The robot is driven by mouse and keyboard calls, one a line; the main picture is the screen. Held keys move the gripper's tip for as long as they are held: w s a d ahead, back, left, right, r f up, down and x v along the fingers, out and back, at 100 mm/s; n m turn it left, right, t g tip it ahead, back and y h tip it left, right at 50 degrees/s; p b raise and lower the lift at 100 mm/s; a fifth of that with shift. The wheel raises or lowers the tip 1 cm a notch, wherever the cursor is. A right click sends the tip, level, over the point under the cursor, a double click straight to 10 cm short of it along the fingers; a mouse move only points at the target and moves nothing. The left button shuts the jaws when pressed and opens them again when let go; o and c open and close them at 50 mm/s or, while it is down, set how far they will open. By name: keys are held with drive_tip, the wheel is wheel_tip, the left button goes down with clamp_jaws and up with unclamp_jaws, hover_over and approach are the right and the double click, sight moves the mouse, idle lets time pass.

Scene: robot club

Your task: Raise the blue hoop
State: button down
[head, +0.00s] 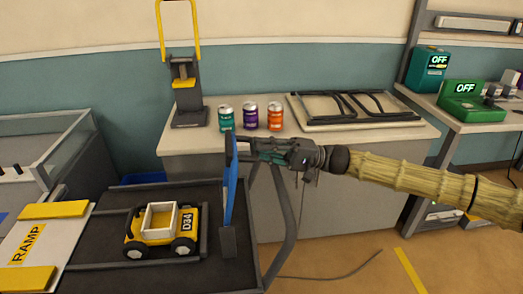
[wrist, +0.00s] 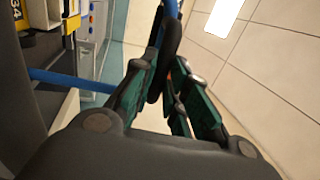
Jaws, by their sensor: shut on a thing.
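The blue hoop (head: 229,185) shows nearly edge-on in the head view, upright above a dark grey foot at the right side of the black table. My gripper (head: 246,149) reaches in from the right and is shut at the hoop's upper part. In the wrist view, blue bars of the hoop (wrist: 62,78) run to the left and top. A dark piece (wrist: 172,42) lies between the fingers of my gripper (wrist: 166,78). The fingers hide part of the hoop, and its exact tilt is hard to tell.
A yellow toy truck (head: 160,241) marked D34 sits on the black table (head: 108,205), left of the hoop. A white ramp (head: 30,252) lies farther left. Behind are three cans (head: 250,115), a stand with a yellow hoop (head: 186,85) and a cable tray (head: 355,112).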

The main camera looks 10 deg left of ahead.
drive_tip(key=shift+s+f, duration=0.1)
drive_tip(key=shift+f, duration=0.35)
drive_tip(key=c, duration=1.4)
unclamp_jaws()
drive_tip(key=shift+r, duration=0.1)
drive_tip(key=shift+d, duration=0.1)
drive_tip(key=shift+v, duration=6)
drive_tip(key=shift+d, duration=0.1)
